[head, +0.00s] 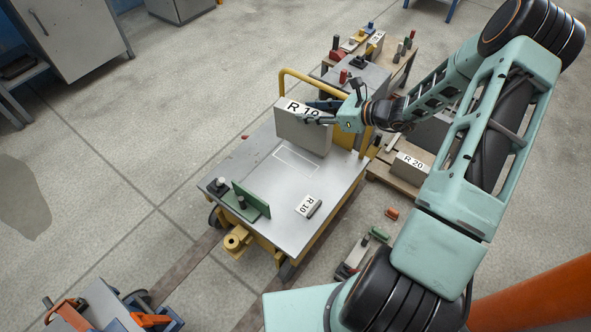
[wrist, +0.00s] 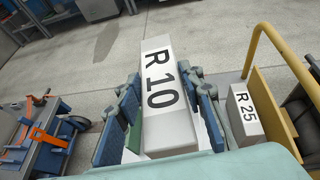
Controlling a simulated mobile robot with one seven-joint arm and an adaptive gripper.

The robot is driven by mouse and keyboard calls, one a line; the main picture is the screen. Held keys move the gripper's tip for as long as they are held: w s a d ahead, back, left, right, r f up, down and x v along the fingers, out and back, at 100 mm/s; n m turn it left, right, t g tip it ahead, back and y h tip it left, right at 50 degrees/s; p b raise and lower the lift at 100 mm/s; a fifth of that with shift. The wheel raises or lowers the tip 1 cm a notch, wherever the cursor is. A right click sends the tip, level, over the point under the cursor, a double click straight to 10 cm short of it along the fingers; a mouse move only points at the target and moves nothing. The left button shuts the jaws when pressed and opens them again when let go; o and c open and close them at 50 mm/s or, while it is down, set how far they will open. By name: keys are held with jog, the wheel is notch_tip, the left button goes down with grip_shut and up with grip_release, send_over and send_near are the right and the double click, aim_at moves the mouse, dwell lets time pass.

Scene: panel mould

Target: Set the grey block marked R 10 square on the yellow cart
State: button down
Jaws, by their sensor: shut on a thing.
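The grey block marked R 10 (head: 303,134) is in my gripper (head: 322,116) at the far end of the yellow cart (head: 276,214), by its yellow handle. In the wrist view the block (wrist: 163,90) stands between blue-padded fingers (wrist: 160,112), which are shut on its sides. In the head view the block looks upright over the grey top; whether it touches the top I cannot tell. A pale rectangle outline (head: 297,160) on the top lies just nearer than the block. A small plate marked R 10 (head: 308,205) lies near the front right edge.
A green angle piece (head: 251,199) stands at the cart's front left. A block marked R 20 (head: 410,166) sits on a low wooden platform to the right. A block marked R 25 (wrist: 243,112) is at the right in the wrist view. Floor left of the cart is mostly clear.

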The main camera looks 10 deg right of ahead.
jog(key=w+f+m+t+b, duration=0.1)
jog(key=w+f+b, duration=0.6)
jog(key=f+b, duration=0.15)
jog(key=w+f+m+b, duration=0.1)
jog(key=w+f+b, duration=0.65)
jog(key=f, duration=0.25)
notch_tip(320, 180, down, 10)
jog(key=b, duration=0.3)
jog(key=shift+s+a+h+b, duration=0.3)
jog(key=shift+s+h, duration=0.1)
jog(key=shift+s, duration=0.05)
jog(key=shift+f, duration=0.1)
jog(key=c, duration=1.3)
grip_release()
jog(key=shift+s+f, duration=0.1)
